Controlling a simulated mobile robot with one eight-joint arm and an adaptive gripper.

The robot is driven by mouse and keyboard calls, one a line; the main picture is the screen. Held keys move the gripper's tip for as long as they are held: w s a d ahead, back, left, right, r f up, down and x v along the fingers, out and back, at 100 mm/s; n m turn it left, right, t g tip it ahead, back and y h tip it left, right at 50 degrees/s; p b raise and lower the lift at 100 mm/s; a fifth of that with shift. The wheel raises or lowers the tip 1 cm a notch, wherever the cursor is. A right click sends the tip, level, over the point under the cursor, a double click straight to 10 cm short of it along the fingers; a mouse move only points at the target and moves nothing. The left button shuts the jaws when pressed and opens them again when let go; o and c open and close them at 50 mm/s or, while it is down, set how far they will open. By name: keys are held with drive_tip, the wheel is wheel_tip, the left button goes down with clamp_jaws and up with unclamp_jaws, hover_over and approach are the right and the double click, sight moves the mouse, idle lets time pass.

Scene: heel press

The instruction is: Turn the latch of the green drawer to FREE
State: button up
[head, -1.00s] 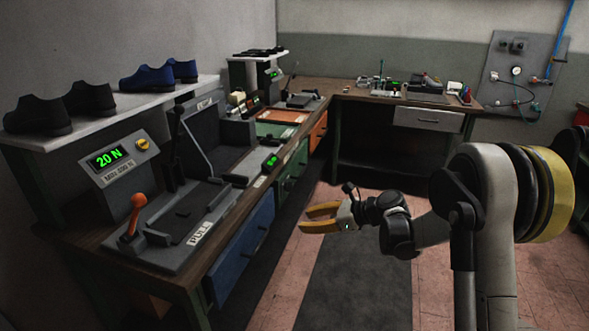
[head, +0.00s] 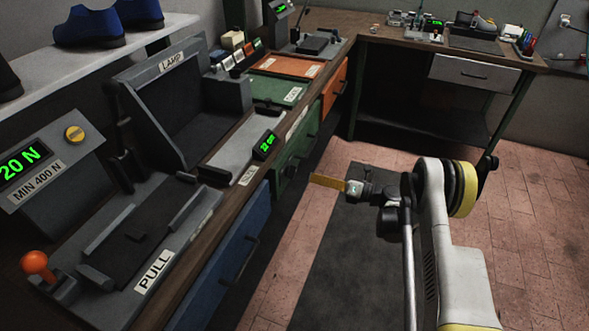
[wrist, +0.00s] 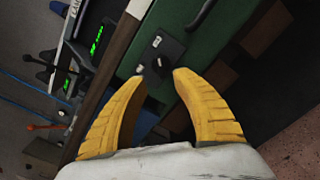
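The green drawer (head: 300,150) is in the bench front, right of the blue drawer in the head view, and looks shut. Its front (wrist: 205,45) fills the upper middle of the wrist view. A dark latch plate with a black knob (wrist: 161,63) sits on that front, with two small pale labels too small to read. The latch also shows small in the head view (head: 292,168); its setting cannot be told. My gripper (wrist: 157,77) is open and empty, its yellow fingertips apart on either side of the knob, seemingly short of it. In the head view my gripper (head: 318,180) points at the drawer front.
A blue drawer (head: 232,262) and an orange drawer (head: 336,85) flank the green one. The bench top holds a press with an orange lever (head: 36,264) and a green display (head: 265,145). Open floor (head: 350,240) lies before the bench.

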sight(293, 170)
drive_tip(key=b+x, duration=0.2)
drive_tip(key=x, duration=0.6)
drive_tip(key=shift+w+a+f, duration=0.1)
clamp_jaws()
